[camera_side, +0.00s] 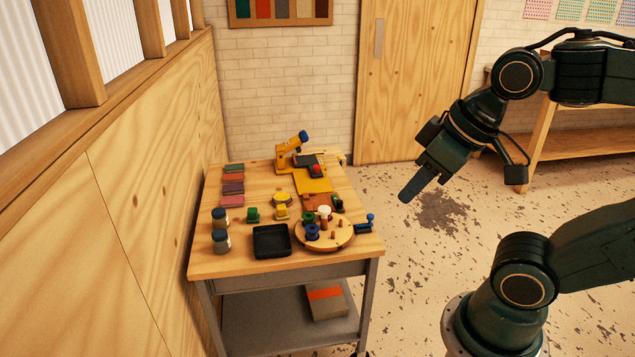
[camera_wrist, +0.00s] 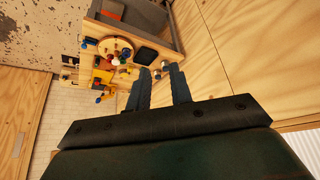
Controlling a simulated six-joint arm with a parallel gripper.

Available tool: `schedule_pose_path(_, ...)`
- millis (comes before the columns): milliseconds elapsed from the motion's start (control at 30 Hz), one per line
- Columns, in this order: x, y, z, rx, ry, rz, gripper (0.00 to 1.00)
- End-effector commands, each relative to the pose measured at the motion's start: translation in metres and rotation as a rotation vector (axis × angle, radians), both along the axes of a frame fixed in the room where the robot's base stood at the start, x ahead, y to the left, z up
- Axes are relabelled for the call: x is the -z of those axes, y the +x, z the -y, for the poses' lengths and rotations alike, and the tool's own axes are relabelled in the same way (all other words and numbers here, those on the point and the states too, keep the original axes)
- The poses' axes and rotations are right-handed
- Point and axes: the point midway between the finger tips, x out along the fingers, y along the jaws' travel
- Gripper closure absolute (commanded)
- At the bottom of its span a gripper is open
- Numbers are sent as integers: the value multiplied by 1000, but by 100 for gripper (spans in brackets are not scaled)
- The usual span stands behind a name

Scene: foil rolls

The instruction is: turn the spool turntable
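The spool turntable (camera_side: 343,238) is a round wooden disc at the table's front right corner in the side view. It carries a blue spool (camera_side: 312,232), a green spool (camera_side: 308,217), a white-topped spool (camera_side: 324,212) and bare wooden pegs. A blue-knobbed handle (camera_side: 369,221) is at its right edge. The turntable (camera_wrist: 104,43) is small and far off in the wrist view. My gripper (camera_side: 405,198) hangs up and to the right of the table in the side view, clear of everything. In the wrist view my gripper's fingers (camera_wrist: 161,70) are apart with nothing between them.
A black tray (camera_side: 271,242) lies left of the turntable. A yellow device (camera_side: 288,156) stands at the back, and colored blocks (camera_side: 233,186) line the left. Wood-panelled wall borders the left. Open floor lies right.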

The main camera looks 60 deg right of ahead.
Motion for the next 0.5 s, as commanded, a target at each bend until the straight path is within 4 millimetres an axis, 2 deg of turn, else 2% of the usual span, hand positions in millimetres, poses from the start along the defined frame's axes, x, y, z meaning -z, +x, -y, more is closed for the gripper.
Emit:
schedule_pose_path(33,-1,1,0,5,1,-1,69)
schedule_pose_path(167,-4,8,2,29,10,-11,43)
schedule_pose_path(200,-6,11,3,41,14,-16,41)
schedule_pose_path(367,-15,32,9,119,40,-43,41)
schedule_pose_path(500,-23,58,17,210,70,-72,41)
